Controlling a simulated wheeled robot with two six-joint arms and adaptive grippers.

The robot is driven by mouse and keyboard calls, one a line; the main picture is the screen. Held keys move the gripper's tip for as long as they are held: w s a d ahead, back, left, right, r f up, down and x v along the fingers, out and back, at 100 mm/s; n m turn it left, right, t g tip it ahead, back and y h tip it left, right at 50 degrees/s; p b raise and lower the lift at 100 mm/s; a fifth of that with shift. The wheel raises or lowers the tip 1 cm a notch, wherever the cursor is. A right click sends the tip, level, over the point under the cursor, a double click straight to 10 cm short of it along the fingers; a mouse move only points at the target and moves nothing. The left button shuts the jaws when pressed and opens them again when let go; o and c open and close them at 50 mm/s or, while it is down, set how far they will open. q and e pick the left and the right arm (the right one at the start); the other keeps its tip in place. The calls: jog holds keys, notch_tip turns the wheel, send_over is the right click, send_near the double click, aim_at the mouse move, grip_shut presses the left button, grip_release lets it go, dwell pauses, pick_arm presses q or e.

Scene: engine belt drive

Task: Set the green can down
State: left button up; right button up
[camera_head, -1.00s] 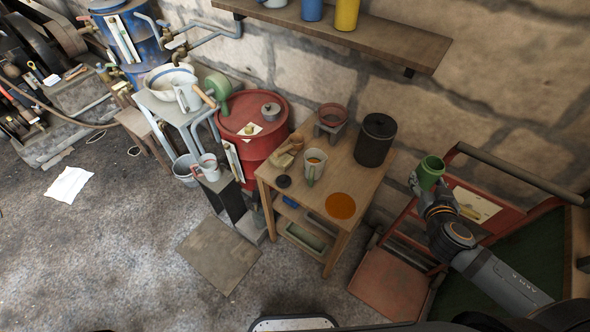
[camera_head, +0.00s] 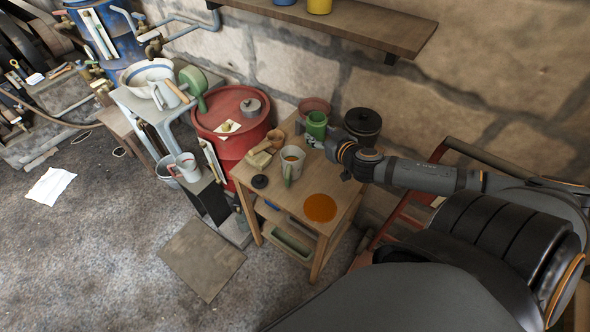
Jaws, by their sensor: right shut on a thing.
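The green can (camera_head: 317,122) is at the back of the small wooden table (camera_head: 271,186), in front of the reddish bowl (camera_head: 313,106). It looks upright. My right gripper (camera_head: 324,138) reaches in from the right and is shut on the can. I cannot tell whether the can's base touches anything, as the gripper hides its lower part. My left gripper is not in view.
A mug (camera_head: 291,164), a black lid (camera_head: 260,181) and an orange disc (camera_head: 320,208) are on the table. A dark canister (camera_head: 362,123) stands just behind my right arm. A red drum (camera_head: 233,145) stands at the left. A shelf (camera_head: 365,30) is above.

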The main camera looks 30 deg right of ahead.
aim_at(324, 132)
jog(key=w+f+b, duration=0.1)
jog(key=w+d+f+n+y+b, duration=0.1)
jog(key=w, duration=0.1)
jog(key=shift+d+f, duration=0.15)
jog(key=shift+f, duration=0.05)
jog(key=shift+w+d+r, duration=0.1)
jog(key=shift+w+d, duration=0.05)
jog(key=shift+w, duration=0.05)
jog(key=shift+r, duration=0.15)
jog(key=shift+s+r+p, duration=0.2)
jog(key=shift+r+p, duration=0.2)
jog(key=shift+p, duration=0.45)
jog(key=shift+s+p, duration=0.15)
jog(key=shift+p, duration=0.25)
jog(key=shift+f+b, duration=0.6)
jog(key=shift+f, duration=0.05)
notch_tip(324, 132, down, 10)
jog(key=b, duration=0.9)
jog(key=shift+r, duration=0.15)
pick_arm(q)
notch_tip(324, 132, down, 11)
pick_arm(e)
jog(key=shift+r, duration=0.1)
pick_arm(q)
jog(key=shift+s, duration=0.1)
